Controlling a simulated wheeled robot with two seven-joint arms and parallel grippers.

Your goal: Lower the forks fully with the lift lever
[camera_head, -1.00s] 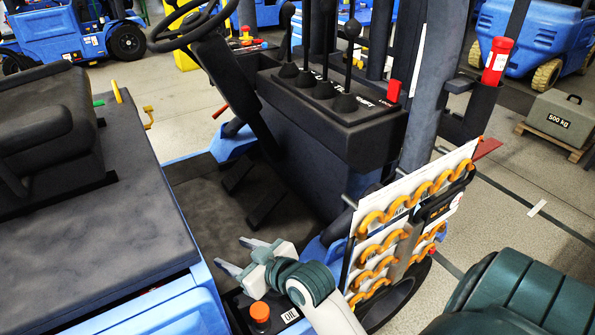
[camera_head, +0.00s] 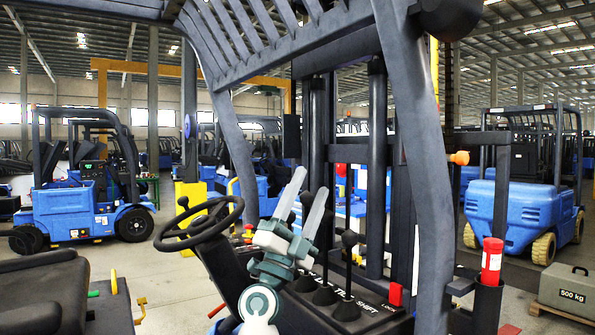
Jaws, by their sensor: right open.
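My right gripper (camera_head: 309,183) is raised in front of the lever console (camera_head: 372,318), with its two pale fingers pointing up and spread apart. It is open, and nothing shows between the fingers. Several black levers with dark boots stand on the console behind it. The rightmost lever (camera_head: 350,262) has a round black knob and stands near the SHIFT lettering. The lift lever, towards the left of the row, is largely hidden by my gripper, so I cannot tell its position or any contact. The forks are not visible; the dark mast (camera_head: 376,170) stands behind the console. My left gripper is not in view.
The steering wheel (camera_head: 198,224) is just left of my gripper. A thick grey cab post (camera_head: 420,160) rises on the right, below the overhead guard. A red LOCK piece (camera_head: 395,295) and a red cylinder (camera_head: 491,262) are to the right. Other blue forklifts (camera_head: 85,205) stand behind.

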